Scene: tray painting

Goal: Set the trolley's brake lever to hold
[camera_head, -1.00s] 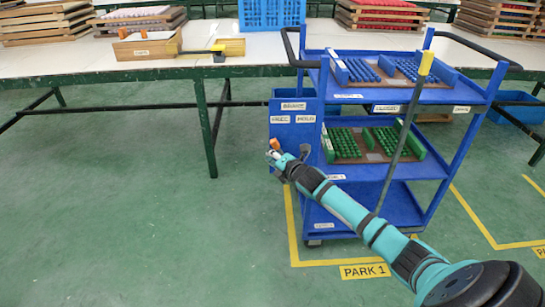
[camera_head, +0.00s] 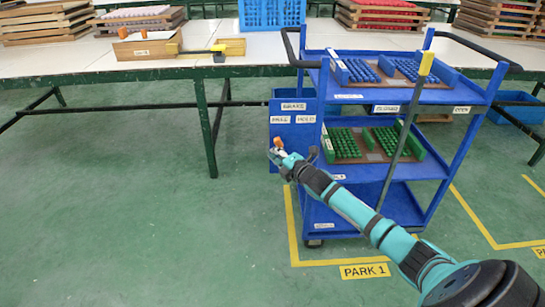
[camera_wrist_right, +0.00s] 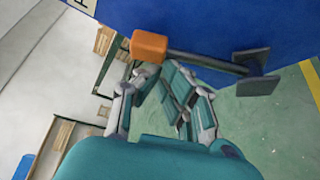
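The blue trolley (camera_head: 318,190) stands at the table's edge, with a brake panel (camera_head: 293,107) on its left end. The panel is labelled BRAKE, with FREE on the left and HOLD on the right. The brake lever's orange knob (camera_head: 278,143) is below FREE. In the right wrist view, the orange knob (camera_wrist_right: 149,46) sits on a dark shaft running right to a grey mount (camera_wrist_right: 257,72). My right gripper (camera_head: 281,155) is close by the knob; its fingers (camera_wrist_right: 155,85) look parted, with the knob just beyond the tips. Contact is unclear. My left gripper is out of view.
The trolley carries blue racks (camera_head: 362,69) above and green racks (camera_head: 345,143) below. A long dark bar with a yellow end (camera_head: 427,62) leans across its front. The table (camera_head: 80,60) is behind left. Green floor is clear left of the yellow PARK 1 outline (camera_head: 293,230).

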